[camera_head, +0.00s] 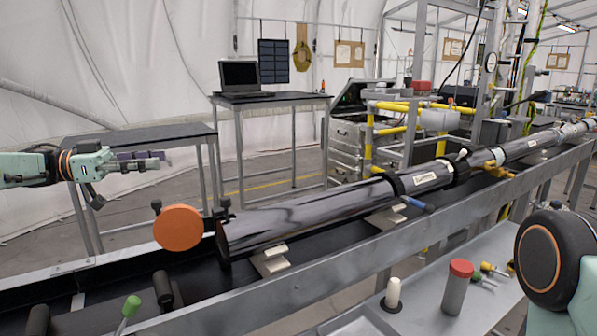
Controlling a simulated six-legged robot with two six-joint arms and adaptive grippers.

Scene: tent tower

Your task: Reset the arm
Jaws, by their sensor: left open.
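My left arm comes in from the left edge, and its gripper (152,160) is open in the air at the left, in front of a dark-topped table. It points to the right, with nothing clearly visible between its fingers. My right arm shows only as a rounded black and pale green joint with an orange ring at the lower right; its gripper is out of view.
A long dark tube (330,213) lies on blocks along a metal rail bench, with an orange disc (178,228) near its close end. A red-capped container (457,287) and a white bottle (393,293) stand on the lower shelf. A laptop (240,75) sits on a back table (275,99).

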